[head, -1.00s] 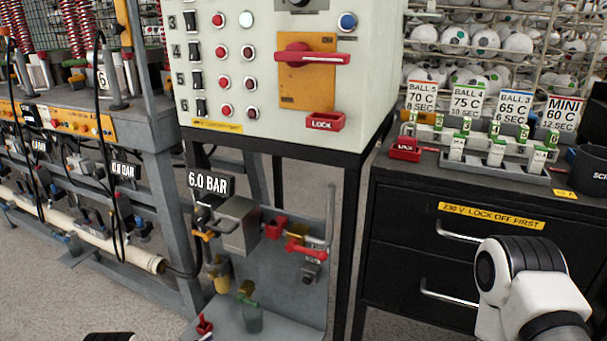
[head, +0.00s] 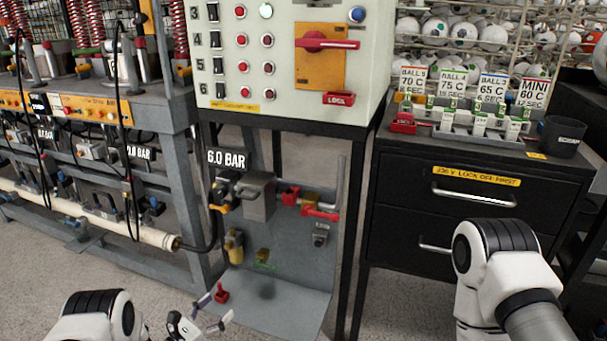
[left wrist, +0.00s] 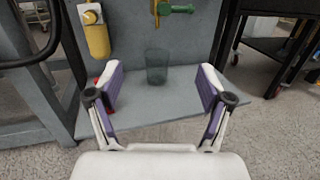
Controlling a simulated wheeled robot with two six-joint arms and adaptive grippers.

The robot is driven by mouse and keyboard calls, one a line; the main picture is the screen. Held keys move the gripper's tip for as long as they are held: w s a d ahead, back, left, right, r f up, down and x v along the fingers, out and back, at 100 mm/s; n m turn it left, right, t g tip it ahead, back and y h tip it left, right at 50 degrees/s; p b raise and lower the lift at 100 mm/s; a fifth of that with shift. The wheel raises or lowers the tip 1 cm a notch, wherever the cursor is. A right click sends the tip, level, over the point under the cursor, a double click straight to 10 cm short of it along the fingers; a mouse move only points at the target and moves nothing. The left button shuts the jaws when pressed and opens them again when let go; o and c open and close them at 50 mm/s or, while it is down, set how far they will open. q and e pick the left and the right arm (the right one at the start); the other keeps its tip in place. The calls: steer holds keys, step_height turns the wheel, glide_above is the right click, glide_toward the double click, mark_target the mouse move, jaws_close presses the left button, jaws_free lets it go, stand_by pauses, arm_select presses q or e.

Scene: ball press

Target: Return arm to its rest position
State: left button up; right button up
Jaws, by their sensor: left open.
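My left gripper (head: 215,312) is at the bottom of the head view, in front of the grey shelf under the control cabinet. It is open and empty; its two purple-padded fingers also show spread apart in the left wrist view (left wrist: 160,90). Beyond the fingers, a dark see-through cup (left wrist: 156,66) stands on the grey shelf (left wrist: 190,78). My left arm (head: 95,315) comes in at the bottom left. My right arm (head: 495,255) is at the lower right in front of the black drawers. The right gripper is out of the picture.
The grey panel holds a yellow cylinder (head: 235,247), a red-handled valve (head: 320,212) and a 6.0 BAR sign (head: 227,159). A red lock (head: 221,292) is on the shelf. The black drawer cabinet (head: 410,205) stands right and the press bench (head: 150,125) left. Open floor lies in front.

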arm_select(q)
steer(key=s+a+f+m+g+y, duration=0.15)
steer(key=s+m+g+y, duration=0.5)
steer(key=s+m, duration=1.15)
steer(key=s+f+m+g+y, duration=0.35)
steer(key=s+m+g, duration=0.65)
steer(key=s, duration=1.3)
step_height(320, 180, up, 23)
steer(key=t+p, duration=0.1)
steer(key=p, duration=2.2)
steer(key=shift+r+y, duration=0.15)
steer(key=shift+y, duration=0.25)
steer(key=shift+a, duration=0.1)
